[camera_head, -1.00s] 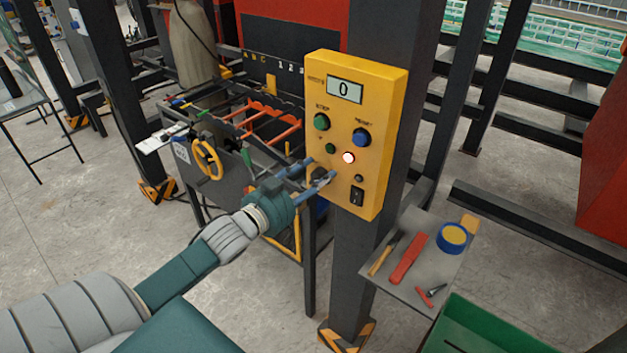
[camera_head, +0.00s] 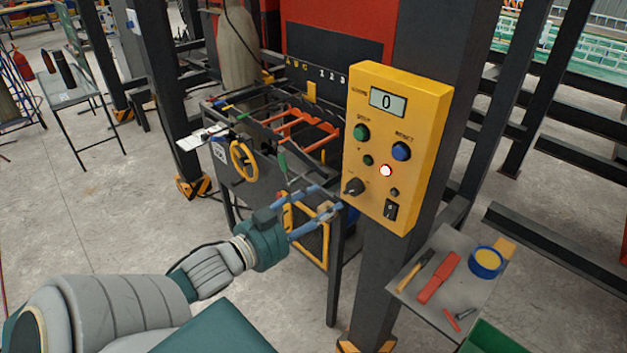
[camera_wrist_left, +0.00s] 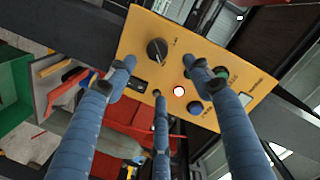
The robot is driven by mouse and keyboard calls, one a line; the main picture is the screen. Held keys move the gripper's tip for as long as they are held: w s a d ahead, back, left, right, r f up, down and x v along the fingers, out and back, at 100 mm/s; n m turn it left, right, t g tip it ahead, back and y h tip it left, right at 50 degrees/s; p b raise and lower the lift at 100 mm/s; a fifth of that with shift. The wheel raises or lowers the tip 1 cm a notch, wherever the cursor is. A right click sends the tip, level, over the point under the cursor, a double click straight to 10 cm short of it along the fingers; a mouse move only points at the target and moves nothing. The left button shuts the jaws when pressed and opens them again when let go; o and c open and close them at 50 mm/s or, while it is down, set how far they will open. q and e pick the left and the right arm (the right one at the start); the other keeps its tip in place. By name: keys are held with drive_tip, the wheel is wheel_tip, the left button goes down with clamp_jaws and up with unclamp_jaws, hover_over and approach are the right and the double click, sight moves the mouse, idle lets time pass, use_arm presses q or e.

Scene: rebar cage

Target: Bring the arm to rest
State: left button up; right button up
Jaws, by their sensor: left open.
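My left gripper (camera_head: 325,202) is open and empty, to the left of and below the yellow control box (camera_head: 402,85) on the dark post. In the left wrist view its blue fingers (camera_wrist_left: 160,100) are spread in front of the box (camera_wrist_left: 185,50). The box has a display reading 0, a green button (camera_head: 361,133), a blue button (camera_head: 401,151), a lit white lamp (camera_head: 386,170), a black knob (camera_head: 354,187) and a black switch (camera_head: 391,210). A gap shows between fingers and knob in the head view. My right gripper is not in view.
A small grey shelf (camera_head: 425,290) on the right holds a hammer, red tools and a blue-yellow tape roll (camera_head: 487,261). A work table with a yellow handwheel (camera_head: 244,160) stands behind my left gripper. Open concrete floor (camera_head: 110,210) lies to the left.

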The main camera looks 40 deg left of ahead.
use_arm(q)
drive_tip(key=shift+s+r, duration=0.15)
drive_tip(key=shift+s, duration=0.6)
drive_tip(key=s+a+f+n+g+y+b, duration=0.15)
drive_tip(key=a+f, duration=0.25)
drive_tip(key=f, duration=0.8)
drive_tip(key=s+a+f+n+g+y+b, duration=0.1)
drive_tip(key=a+f+n+g, duration=0.15)
drive_tip(key=f, duration=0.85)
drive_tip(key=s+f+n+g+b, duration=0.1)
drive_tip(key=s+f+g, duration=0.15)
drive_tip(key=f, duration=0.65)
drive_tip(key=s+f+g+b, duration=0.1)
drive_tip(key=s+f, duration=0.3)
drive_tip(key=f, duration=0.6)
drive_tip(key=s+d+f+g+b, duration=0.1)
drive_tip(key=s+d+f, duration=0.25)
drive_tip(key=f, duration=0.35)
drive_tip(key=s+d+f+g, duration=0.2)
drive_tip(key=s+d+f, duration=0.1)
drive_tip(key=s+f, duration=0.25)
drive_tip(key=s+d+f+g+b, duration=0.1)
drive_tip(key=s+d+f, duration=0.2)
drive_tip(key=f, duration=0.4)
drive_tip(key=s+d+f+g+h+b, duration=0.2)
drive_tip(key=s+d+f+g, duration=0.2)
drive_tip(key=s+d+f, duration=0.7)
drive_tip(key=s, duration=0.4)
drive_tip(key=shift+d+f, duration=0.2)
drive_tip(key=shift+d, duration=0.15)
